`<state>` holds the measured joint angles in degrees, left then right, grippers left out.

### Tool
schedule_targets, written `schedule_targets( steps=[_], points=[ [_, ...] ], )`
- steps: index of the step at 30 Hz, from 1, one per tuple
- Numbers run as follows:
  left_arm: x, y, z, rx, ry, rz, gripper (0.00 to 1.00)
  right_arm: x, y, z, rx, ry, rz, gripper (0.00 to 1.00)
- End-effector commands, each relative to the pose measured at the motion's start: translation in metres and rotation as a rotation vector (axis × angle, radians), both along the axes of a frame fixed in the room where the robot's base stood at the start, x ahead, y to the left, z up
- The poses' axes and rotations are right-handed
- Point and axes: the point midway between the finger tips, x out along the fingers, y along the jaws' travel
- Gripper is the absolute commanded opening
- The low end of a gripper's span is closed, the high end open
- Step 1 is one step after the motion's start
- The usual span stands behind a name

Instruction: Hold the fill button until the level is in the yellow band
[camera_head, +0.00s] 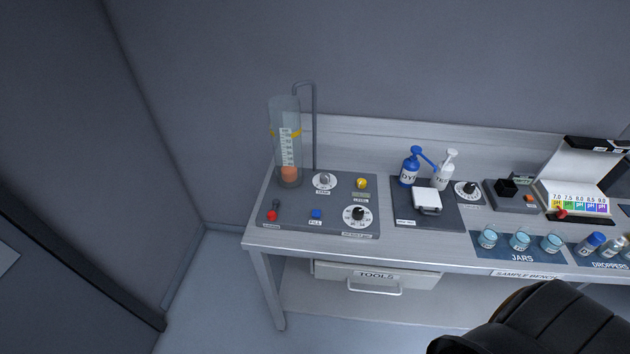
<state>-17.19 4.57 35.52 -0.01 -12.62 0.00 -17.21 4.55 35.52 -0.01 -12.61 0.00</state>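The blue fill button (316,213) sits on the front of a grey control panel (335,190) at the left end of the bench, with a label in front of it that seems to read FILL. Behind it stands a clear upright cylinder (285,115) with a white scale (288,148). Yellow marks (296,133) sit high on the cylinder. Orange material (289,174) shows only near the bottom, well below the yellow marks. Nothing touches the button. Neither gripper is in view.
A red-knobbed lever (272,214), a black dial (358,215), a white dial (324,181) and a yellow lamp (362,183) share the panel. Pump bottles (409,170) and jars (520,241) stand further right. A dark part of mine covers the lower right. Space above the panel's front is clear.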

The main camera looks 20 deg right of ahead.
Motion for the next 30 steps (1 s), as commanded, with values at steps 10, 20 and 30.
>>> schedule_targets(
  steps=[10, 20, 30],
  points=[
    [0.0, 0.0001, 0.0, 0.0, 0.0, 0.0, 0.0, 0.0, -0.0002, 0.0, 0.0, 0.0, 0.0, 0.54],
    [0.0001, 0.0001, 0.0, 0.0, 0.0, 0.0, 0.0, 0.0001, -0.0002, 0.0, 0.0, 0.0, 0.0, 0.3],
    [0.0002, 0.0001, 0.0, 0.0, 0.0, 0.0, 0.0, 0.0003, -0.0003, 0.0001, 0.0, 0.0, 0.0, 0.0]
  ],
)
